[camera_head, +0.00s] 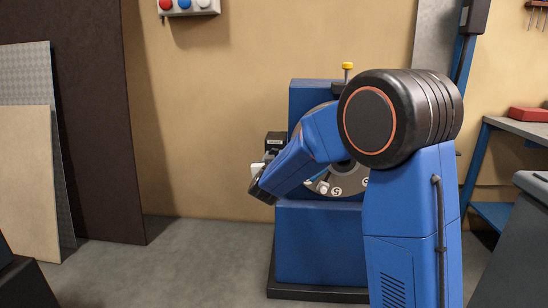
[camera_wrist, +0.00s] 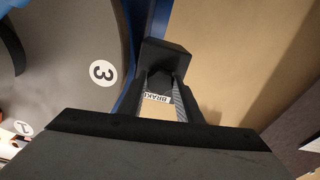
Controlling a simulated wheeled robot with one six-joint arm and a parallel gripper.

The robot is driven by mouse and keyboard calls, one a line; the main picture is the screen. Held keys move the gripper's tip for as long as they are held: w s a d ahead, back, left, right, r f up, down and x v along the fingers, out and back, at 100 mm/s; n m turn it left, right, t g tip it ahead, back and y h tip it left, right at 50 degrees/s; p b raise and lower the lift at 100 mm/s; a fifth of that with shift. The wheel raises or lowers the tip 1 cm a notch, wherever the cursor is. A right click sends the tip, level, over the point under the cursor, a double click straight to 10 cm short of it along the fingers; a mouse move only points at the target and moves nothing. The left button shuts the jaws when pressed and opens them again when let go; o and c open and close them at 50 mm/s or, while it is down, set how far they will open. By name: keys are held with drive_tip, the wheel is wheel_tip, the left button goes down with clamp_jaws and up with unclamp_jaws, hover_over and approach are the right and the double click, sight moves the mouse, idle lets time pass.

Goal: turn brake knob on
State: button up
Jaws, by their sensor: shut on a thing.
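The blue machine (camera_head: 318,245) stands against the wall and carries a grey round plate with white number discs. A black block-shaped brake knob (camera_wrist: 165,57) sticks out at the machine's left side. It also shows in the head view (camera_head: 275,140). A white label reading "BRAKE" (camera_wrist: 157,97) shows between my fingers. My gripper (camera_wrist: 162,76) reaches the knob with one finger on each side and is shut on it. In the head view my own arm covers much of the plate and most of the gripper. The exact finger contact is partly hidden.
A yellow-topped knob (camera_head: 347,67) stands on top of the machine. Boards (camera_head: 25,180) lean at the left. A workbench (camera_head: 520,128) stands at the right. Floor left of the machine is clear.

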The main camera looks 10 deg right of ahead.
drive_tip(key=shift+m, duration=17.2)
drive_tip(key=o, duration=1)
drive_tip(key=shift+o, duration=0.2)
